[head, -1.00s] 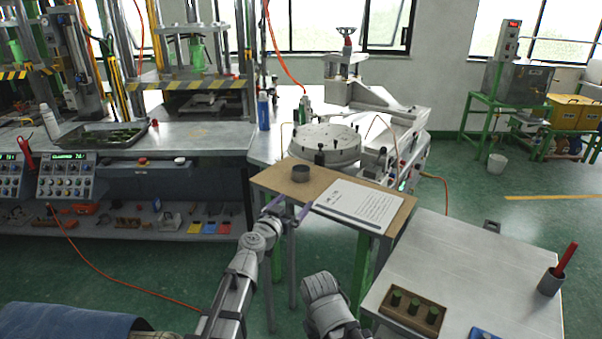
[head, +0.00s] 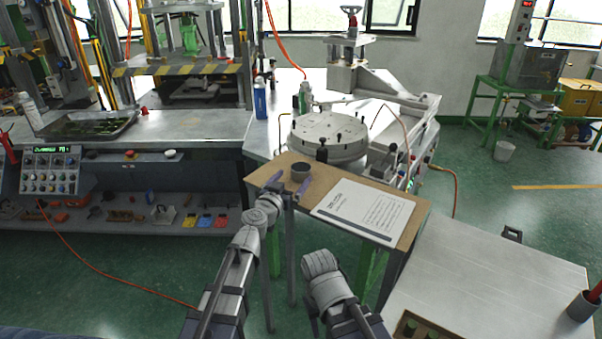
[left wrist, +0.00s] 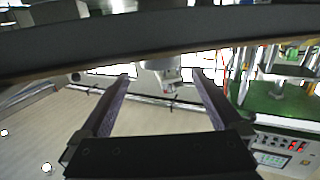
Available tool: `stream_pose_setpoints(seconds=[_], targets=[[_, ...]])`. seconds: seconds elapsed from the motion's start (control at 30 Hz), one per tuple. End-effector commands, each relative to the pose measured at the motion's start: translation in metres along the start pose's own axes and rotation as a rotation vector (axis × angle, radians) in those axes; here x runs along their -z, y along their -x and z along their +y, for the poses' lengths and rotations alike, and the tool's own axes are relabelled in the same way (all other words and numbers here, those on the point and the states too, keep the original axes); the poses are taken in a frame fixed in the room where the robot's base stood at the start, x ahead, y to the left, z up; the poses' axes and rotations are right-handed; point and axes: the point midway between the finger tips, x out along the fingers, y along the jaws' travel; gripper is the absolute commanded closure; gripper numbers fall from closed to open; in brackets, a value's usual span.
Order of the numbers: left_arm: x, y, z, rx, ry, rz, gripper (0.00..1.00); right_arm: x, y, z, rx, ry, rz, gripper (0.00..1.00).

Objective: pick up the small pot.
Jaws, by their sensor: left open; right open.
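The small pot (head: 300,172) is a dark grey, round, open-topped cup. It stands upright on the brown top of a small side table (head: 345,182). My left gripper (head: 296,179) is open in the head view, with its purple fingers at the near side of the pot, one to its left and one in front of and right of it. I cannot tell whether they touch the pot. The left wrist view shows the two fingers (left wrist: 160,80) spread apart with no pot clearly visible between them. Of my right arm only a grey link shows low in the middle; its gripper is not visible.
A printed sheet (head: 362,209) lies on the table right of the pot. A round machine plate (head: 328,138) stands just behind. A light worktable (head: 490,285) is at the lower right, with a red-handled tool in a cup (head: 582,307). A press bench is left.

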Motion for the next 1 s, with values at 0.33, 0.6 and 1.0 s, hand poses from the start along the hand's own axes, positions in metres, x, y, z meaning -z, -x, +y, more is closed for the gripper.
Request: stream_pose_setpoints(seconds=[0.33,0.6,1.0], targets=[[-0.001,-0.023,0.000,0.000,0.000,0.000,0.00,0.000,-0.002,0.000,0.000,0.000,0.000,0.50],[-0.009,-0.054,-0.003,-0.001,0.001,0.000,0.00,0.001,-0.012,-0.001,0.000,0.000,0.000,0.50],[-0.007,-0.073,-0.002,0.000,0.000,0.000,0.00,0.001,-0.011,-0.001,0.000,0.000,0.000,0.50]])
